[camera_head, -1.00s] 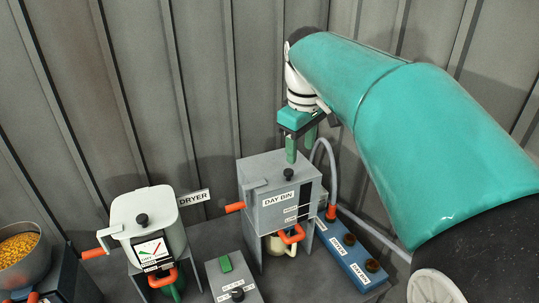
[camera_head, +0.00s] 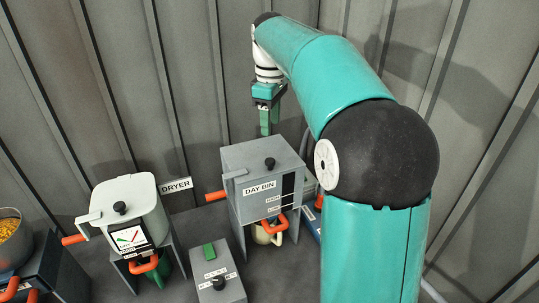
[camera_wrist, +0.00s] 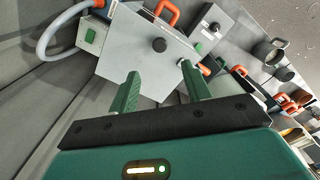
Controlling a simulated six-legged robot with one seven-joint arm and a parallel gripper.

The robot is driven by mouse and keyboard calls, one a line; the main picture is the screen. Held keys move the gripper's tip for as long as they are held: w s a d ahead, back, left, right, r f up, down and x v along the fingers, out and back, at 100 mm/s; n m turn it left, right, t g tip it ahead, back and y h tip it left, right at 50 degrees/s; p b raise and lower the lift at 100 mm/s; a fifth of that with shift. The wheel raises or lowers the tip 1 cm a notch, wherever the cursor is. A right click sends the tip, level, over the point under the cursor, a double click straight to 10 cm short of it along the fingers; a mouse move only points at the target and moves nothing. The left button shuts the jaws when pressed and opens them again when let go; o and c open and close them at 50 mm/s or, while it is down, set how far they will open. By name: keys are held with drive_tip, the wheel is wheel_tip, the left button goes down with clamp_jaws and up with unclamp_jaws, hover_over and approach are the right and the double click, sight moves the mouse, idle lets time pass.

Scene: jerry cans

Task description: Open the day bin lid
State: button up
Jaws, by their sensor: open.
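The day bin (camera_head: 257,208) is a grey box labelled DAY BIN, standing on legs. Its flat grey lid (camera_head: 262,158) has a black knob (camera_head: 270,163) and lies shut on top. My gripper (camera_head: 269,122) points down just behind the bin, above its back edge. In the wrist view my gripper (camera_wrist: 158,80) shows two green fingers spread apart with nothing between them. The lid (camera_wrist: 142,50) lies ahead of the fingers there, with the knob (camera_wrist: 159,45) just beyond the gap between them. An orange handle (camera_head: 215,196) sticks out at the bin's left side.
A white dryer (camera_head: 128,205) stands to the left, with its sign beside it. A grey box with a green button (camera_head: 209,251) stands between dryer and bin. A bowl of yellow grain (camera_head: 8,228) is at far left. A corrugated wall (camera_head: 200,90) rises close behind.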

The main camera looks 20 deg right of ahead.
sight(270, 160)
wheel_tip(270, 160, down, 12)
drive_tip(key=shift+w+r, duration=0.1)
drive_tip(key=shift+r, duration=0.15)
clamp_jaws()
